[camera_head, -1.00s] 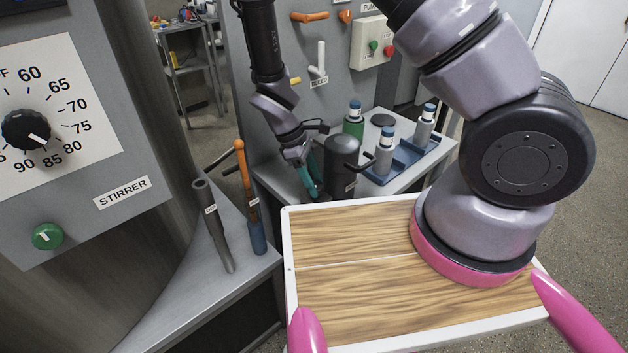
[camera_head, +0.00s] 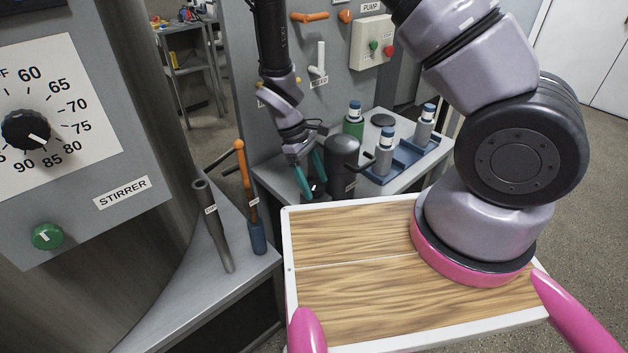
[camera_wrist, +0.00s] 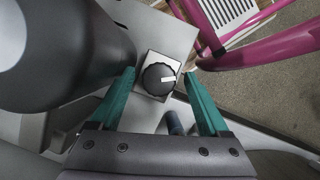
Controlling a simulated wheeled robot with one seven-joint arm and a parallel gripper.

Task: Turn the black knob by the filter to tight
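The black knob (camera_wrist: 158,79) sits on a pale square plate in the wrist view, its white mark pointing to the right. My gripper (camera_wrist: 160,80) is open, with one teal finger to the left of the knob and one to the right. I see gaps on both sides; I cannot tell whether the fingertips are level with the knob. In the head view my gripper (camera_head: 312,178) hangs just left of the dark cylindrical filter (camera_head: 342,160), and the knob cannot be made out clearly there. The filter's dark body also fills the upper left of the wrist view (camera_wrist: 55,50).
A blue tray (camera_head: 411,155) with grey bottles stands right of the filter. A green bottle (camera_head: 353,126) is behind it. An orange-handled tool (camera_head: 245,175) and a grey pipe (camera_head: 212,225) stand at the left. My wood-topped base lies in front.

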